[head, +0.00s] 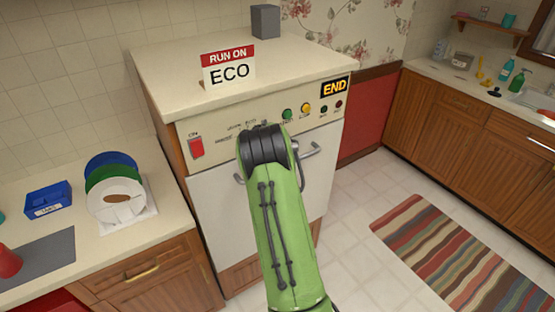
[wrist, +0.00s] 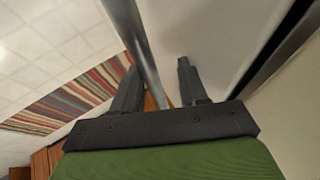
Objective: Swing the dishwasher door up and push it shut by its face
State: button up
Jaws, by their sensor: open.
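The dishwasher (head: 335,105) stands in the middle of the head view, with a white door (head: 215,205) under its control panel. The door stands upright or nearly so; a dark gap (wrist: 275,50) shows beside its pale face in the wrist view, and I cannot tell whether it is fully shut. A metal bar handle (head: 311,151) crosses the door's upper part. My gripper (wrist: 157,65) is open and empty at the door's face, its fingers on either side of the handle bar (wrist: 140,40). Contact is unclear. My green arm hides the door's middle and the gripper in the head view.
A "RUN ON ECO" sign (head: 229,68) and a grey block (head: 265,21) stand on top. A left counter (head: 165,225) holds plates (head: 117,197) and a blue box (head: 48,201). Floor is open to the right, with a striped rug (head: 450,260) before wooden cabinets (head: 470,140).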

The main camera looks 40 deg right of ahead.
jog(key=v, duration=1.4)
jog(key=shift+s+a+r+b, duration=0.2)
jog(key=shift+b, duration=0.2)
